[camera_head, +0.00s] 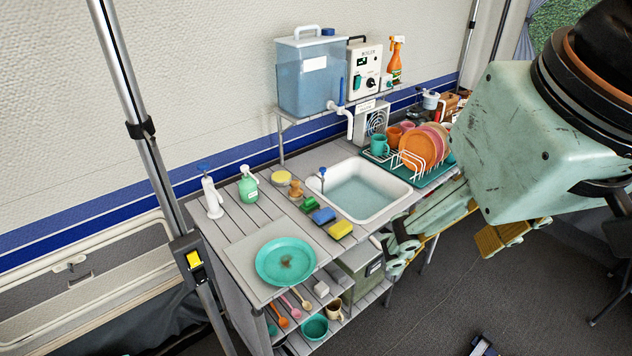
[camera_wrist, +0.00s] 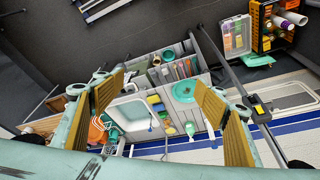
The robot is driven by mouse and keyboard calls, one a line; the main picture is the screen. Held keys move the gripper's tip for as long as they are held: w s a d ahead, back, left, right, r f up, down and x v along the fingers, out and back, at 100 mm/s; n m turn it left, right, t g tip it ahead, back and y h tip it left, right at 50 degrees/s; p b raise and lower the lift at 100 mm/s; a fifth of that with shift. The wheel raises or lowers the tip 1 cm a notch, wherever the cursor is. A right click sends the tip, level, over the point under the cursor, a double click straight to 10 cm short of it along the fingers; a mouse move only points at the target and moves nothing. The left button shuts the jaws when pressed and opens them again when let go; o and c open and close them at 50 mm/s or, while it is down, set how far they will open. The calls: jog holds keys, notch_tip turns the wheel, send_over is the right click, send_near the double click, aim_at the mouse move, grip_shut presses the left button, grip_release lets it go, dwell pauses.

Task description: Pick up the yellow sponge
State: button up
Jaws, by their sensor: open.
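The yellow sponge (camera_head: 340,229) lies on the counter just in front of the sink's near left corner, the frontmost of a short row with a blue sponge (camera_head: 323,215) and a green sponge (camera_head: 309,204). The yellow sponge also shows small in the wrist view (camera_wrist: 153,99), between my fingers in the picture but well beyond them. My gripper (camera_head: 440,248) is open and empty, in the air right of the sponge and in front of the counter. In the wrist view its two fingers (camera_wrist: 160,78) stand wide apart.
The sink (camera_head: 363,192) holds water and has a tap beside the sponges. A teal plate (camera_head: 286,262) sits left of them on the counter. A dish rack (camera_head: 420,158) with plates stands right of the sink. Soap bottles (camera_head: 248,185) stand at the back left.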

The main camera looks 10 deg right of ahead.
jog(key=c, duration=1.1)
jog(key=shift+o, duration=0.2)
jog(key=shift+w, duration=0.1)
